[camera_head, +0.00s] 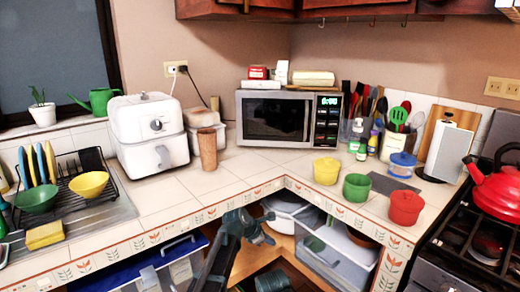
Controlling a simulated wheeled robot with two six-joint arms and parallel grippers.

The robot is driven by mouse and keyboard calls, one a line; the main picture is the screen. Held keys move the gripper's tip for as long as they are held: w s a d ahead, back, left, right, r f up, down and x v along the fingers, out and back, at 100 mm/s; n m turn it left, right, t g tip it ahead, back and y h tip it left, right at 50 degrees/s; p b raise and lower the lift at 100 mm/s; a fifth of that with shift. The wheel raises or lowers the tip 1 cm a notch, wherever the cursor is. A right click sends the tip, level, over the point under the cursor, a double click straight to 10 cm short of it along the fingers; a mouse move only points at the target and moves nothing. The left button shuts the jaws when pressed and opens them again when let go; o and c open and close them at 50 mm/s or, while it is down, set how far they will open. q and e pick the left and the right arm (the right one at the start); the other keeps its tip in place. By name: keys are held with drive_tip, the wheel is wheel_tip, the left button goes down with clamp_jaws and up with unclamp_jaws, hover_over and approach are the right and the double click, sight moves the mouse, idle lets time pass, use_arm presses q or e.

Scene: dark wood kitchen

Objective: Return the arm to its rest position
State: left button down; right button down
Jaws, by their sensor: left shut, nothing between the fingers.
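My left gripper (265,229) is in the lower middle of the head view, in front of the tiled counter's front edge. It is dark grey and small in the picture. It is shut with nothing in it. My left arm reaches up to it from the bottom edge. The open shelf below the counter shows behind it. My right gripper is not in view.
The tiled counter (248,170) holds a white air fryer (147,140), a brown cup (207,150), a microwave (275,120) and yellow, green and red pots (405,207). A dish rack (75,195) is left, a stove with a red kettle (497,192) right.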

use_arm(q)
drive_tip(key=s+a+f+m+g+y, duration=0.2)
drive_tip(key=s+a+f+m+y, duration=0.1)
drive_tip(key=s+a+m, duration=0.9)
drive_tip(key=s+a+f+m+g+y, duration=0.25)
drive_tip(key=s+a+m, duration=0.7)
drive_tip(key=s, duration=0.55)
drive_tip(key=s+d+r+m+y+p, duration=0.1)
drive_tip(key=d+r+p, duration=0.4)
drive_tip(key=r+p, duration=0.5)
drive_tip(key=s+d+r+m+y+p, duration=0.1)
drive_tip(key=s+d+r+p, duration=0.3)
drive_tip(key=r+p, duration=0.5)
drive_tip(key=shift+s+d+r+m+g+p, duration=0.4)
drive_tip(key=shift+d+r+m, duration=0.3)
drive_tip(key=shift+m, duration=0.15)
